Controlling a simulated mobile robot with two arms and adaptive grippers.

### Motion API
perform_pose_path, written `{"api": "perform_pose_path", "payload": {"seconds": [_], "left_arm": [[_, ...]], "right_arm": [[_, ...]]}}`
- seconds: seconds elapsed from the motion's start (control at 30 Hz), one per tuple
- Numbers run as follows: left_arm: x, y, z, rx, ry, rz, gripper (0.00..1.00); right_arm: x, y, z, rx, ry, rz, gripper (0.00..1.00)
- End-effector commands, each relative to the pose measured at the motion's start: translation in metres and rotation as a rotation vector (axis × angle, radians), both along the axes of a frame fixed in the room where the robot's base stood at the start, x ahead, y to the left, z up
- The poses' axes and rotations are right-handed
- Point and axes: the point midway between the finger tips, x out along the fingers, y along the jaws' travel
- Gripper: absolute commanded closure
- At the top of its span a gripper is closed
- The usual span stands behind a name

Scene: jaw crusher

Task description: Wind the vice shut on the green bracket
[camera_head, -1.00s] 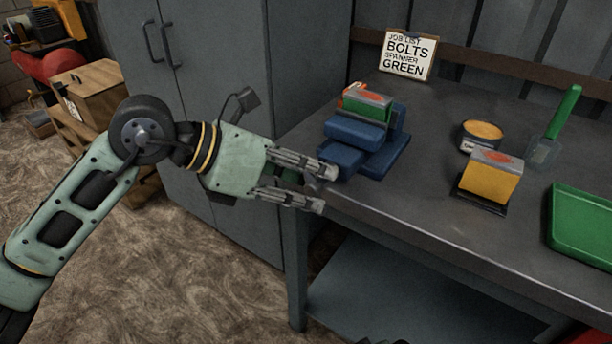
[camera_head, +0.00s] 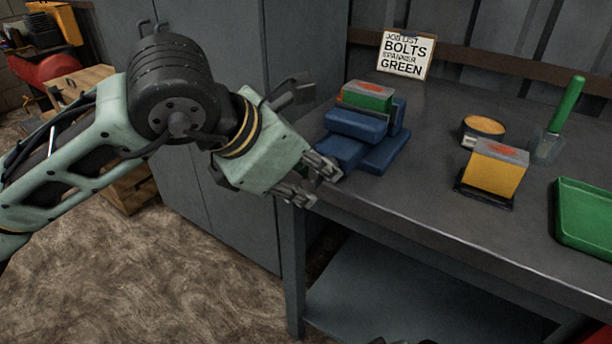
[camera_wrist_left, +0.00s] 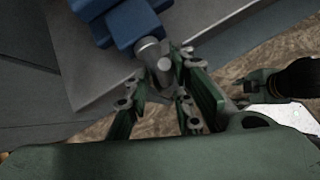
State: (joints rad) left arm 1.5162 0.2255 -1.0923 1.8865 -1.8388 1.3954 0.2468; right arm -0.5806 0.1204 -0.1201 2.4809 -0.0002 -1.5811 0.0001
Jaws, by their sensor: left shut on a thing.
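The blue vice (camera_head: 352,125) stands at the left corner of the bench, and part of it shows in the left wrist view (camera_wrist_left: 133,22). The green bracket (camera_head: 366,96), with a grey and reddish top, sits at the top of the vice between its blue parts. I cannot tell whether both jaws touch it. My left gripper (camera_head: 318,182) is at the bench corner, in front of the vice. In the left wrist view its fingers (camera_wrist_left: 160,85) are closed around the grey end of the vice screw (camera_wrist_left: 152,55). My right gripper (camera_wrist_left: 247,88) shows small and dark there.
A yellow block (camera_head: 497,170) stands on a dark base on the bench (camera_head: 430,200). Behind it are a round tin (camera_head: 483,130) and a green-handled tool (camera_head: 565,108). A green tray (camera_head: 585,215) is at the right. A job list sign (camera_head: 406,53) stands behind. Grey cabinets (camera_head: 222,80) flank my left arm.

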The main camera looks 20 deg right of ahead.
Motion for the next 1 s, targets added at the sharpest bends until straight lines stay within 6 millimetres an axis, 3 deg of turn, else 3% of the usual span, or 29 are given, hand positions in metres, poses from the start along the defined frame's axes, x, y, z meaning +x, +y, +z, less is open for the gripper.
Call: {"api": "perform_pose_path", "payload": {"seconds": [0.37,0.4,0.57,0.87,1.0], "left_arm": [[-0.0019,-0.0035,0.0058,-0.012,-0.009,-0.008,1.00],[-0.0019,-0.0035,0.0058,-0.012,-0.009,-0.008,0.76],[-0.0018,-0.0032,0.0048,-0.011,-0.007,-0.007,0.62],[-0.0010,-0.0009,0.0028,-0.005,-0.003,-0.003,0.62],[-0.0039,0.0062,0.0120,-0.006,-0.005,-0.002,0.62]], "right_arm": [[0.0000,0.0001,0.0001,0.000,0.000,0.000,0.60],[0.0000,0.0001,0.0001,0.000,0.000,0.000,0.60],[0.0000,0.0002,0.0000,0.000,0.000,0.000,0.60],[0.0012,0.0002,0.0001,0.002,-0.003,-0.001,0.60],[0.0009,0.0002,0.0000,0.002,-0.002,-0.001,0.60]]}}
